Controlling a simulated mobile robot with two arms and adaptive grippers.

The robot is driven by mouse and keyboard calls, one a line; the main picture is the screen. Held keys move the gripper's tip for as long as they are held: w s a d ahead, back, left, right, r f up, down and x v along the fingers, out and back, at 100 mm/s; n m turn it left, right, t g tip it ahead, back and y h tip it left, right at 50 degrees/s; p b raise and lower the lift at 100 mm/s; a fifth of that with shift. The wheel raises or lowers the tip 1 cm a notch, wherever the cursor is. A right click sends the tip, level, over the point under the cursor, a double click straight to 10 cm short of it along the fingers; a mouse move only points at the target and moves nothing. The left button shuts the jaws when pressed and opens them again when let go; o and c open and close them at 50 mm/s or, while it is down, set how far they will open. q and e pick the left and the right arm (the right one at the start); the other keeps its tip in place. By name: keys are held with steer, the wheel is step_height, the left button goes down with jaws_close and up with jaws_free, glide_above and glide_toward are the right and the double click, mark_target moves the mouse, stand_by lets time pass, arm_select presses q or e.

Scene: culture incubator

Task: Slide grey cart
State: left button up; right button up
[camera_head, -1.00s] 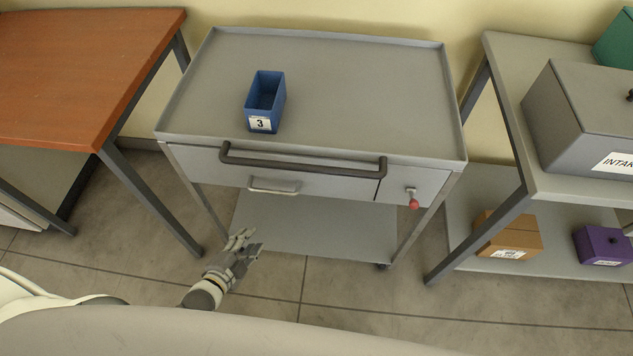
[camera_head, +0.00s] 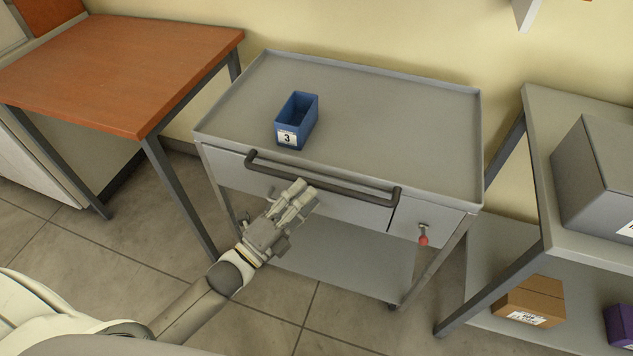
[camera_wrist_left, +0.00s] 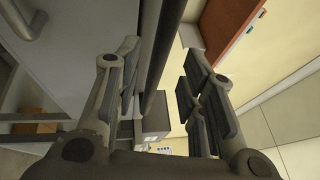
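The grey cart (camera_head: 390,115) stands against the wall, with a raised rim and a drawer front. Its dark push handle (camera_head: 345,190) runs along the front edge. My left gripper (camera_head: 302,192) is at this handle, left of its middle, and covers part of the drawer front. In the left wrist view, the handle bar (camera_wrist_left: 158,50) runs between the two spread fingers, nearer the left one in the picture. The gripper (camera_wrist_left: 162,95) is open. I cannot tell whether a finger touches the bar. My right gripper is not in view.
A blue bin marked 3 (camera_head: 297,120) stands on the cart top. A wooden-topped table (camera_head: 130,70) is left of the cart. A grey shelf table (camera_head: 535,150) with boxes is close on the right. A red-tipped key (camera_head: 423,238) sticks out from the cart front.

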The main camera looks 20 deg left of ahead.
mark_target(316, 182)
arm_select(q)
steer(key=shift+x, duration=2.3)
steer(key=shift+c, duration=0.4)
steer(key=shift+f, duration=0.1)
jaws_close()
